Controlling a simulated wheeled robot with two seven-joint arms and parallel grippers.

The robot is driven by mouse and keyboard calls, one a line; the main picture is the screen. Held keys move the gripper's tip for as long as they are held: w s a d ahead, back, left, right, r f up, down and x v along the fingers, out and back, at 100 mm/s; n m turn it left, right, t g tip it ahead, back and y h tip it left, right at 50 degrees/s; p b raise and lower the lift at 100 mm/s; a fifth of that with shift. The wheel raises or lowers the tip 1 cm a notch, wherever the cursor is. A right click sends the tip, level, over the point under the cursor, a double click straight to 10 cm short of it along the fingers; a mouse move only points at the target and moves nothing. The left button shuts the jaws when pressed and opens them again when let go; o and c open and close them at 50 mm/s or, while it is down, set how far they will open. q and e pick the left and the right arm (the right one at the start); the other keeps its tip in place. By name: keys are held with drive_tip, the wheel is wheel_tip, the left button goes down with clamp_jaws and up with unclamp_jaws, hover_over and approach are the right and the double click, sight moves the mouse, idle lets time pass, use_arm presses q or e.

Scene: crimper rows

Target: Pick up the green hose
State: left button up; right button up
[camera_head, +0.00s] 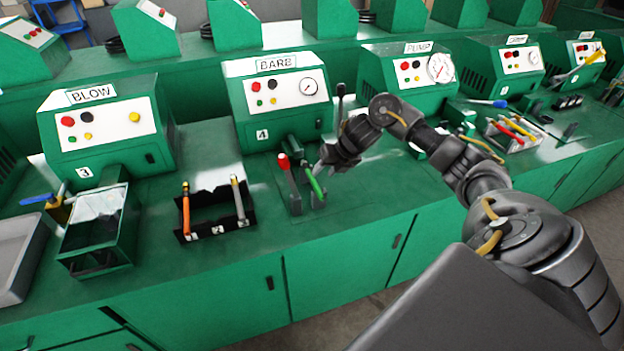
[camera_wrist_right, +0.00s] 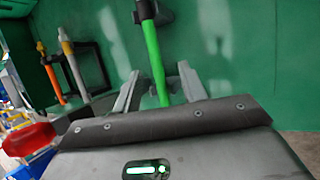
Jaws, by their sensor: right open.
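The green hose (camera_head: 315,186) stands at the BARB station, its lower end at a small holder on the green bench. In the right wrist view the green hose (camera_wrist_right: 154,58) runs down between my two fingers, its far end in a dark holder. My right gripper (camera_head: 322,166) is at the hose's upper end; in the wrist view the right gripper (camera_wrist_right: 160,92) is open, one finger on each side of the hose. I cannot tell whether either finger touches it. My left gripper is not in view.
A red-knobbed lever (camera_head: 284,164) stands just left of the hose. A black rack (camera_head: 212,229) holds an orange hose (camera_head: 186,214) and a grey hose (camera_head: 239,205). The BARB machine (camera_head: 278,95) is behind. The bench front right of the hose is clear.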

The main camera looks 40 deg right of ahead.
sight(313, 181)
drive_tip(key=x, duration=0.2)
drive_tip(key=p+x, duration=0.1)
drive_tip(key=x, duration=0.2)
drive_tip(key=shift+w+a, duration=0.2)
drive_tip(key=shift+w, duration=0.2)
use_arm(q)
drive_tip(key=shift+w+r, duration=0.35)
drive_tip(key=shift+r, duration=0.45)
use_arm(e)
drive_tip(key=shift+r, duration=0.1)
drive_tip(key=shift+c, duration=0.3)
clamp_jaws()
